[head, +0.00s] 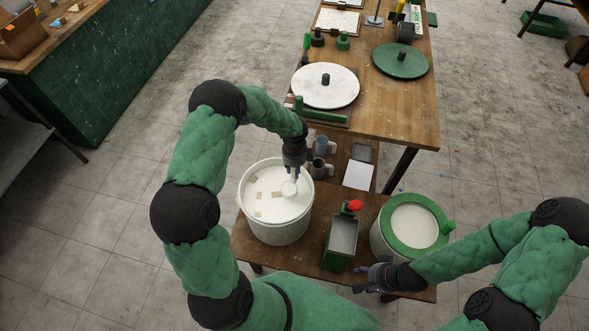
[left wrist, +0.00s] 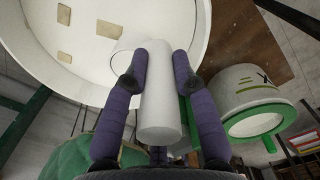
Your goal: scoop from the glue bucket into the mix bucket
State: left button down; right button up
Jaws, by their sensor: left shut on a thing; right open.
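A large white bucket (head: 272,228) stands at the left of the low bench, with smooth white contents and several tan chips. A green-rimmed bucket (head: 411,226) stands at the right, with pale contents; it also shows in the left wrist view (left wrist: 245,85). I cannot tell by labels which is glue or mix. My left gripper (head: 293,172) is shut on the pale cylindrical handle of a scoop (left wrist: 166,105). The scoop's round white head (head: 289,189) is over or in the white bucket; its depth is unclear. My right gripper (head: 365,280) is open and empty, in front of the green-rimmed bucket.
A green-edged tin (head: 340,245) with a red knob stands between the buckets. Grey mugs (head: 321,168) and a white sheet (head: 358,175) lie behind. The higher table (head: 385,100) holds a white disc (head: 325,86) and a green disc (head: 399,60).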

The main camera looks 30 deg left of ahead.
pick_arm(q)
jog(key=shift+g, duration=0.6)
jog(key=shift+r+p, duration=4.3)
jog(key=shift+r, duration=1.2)
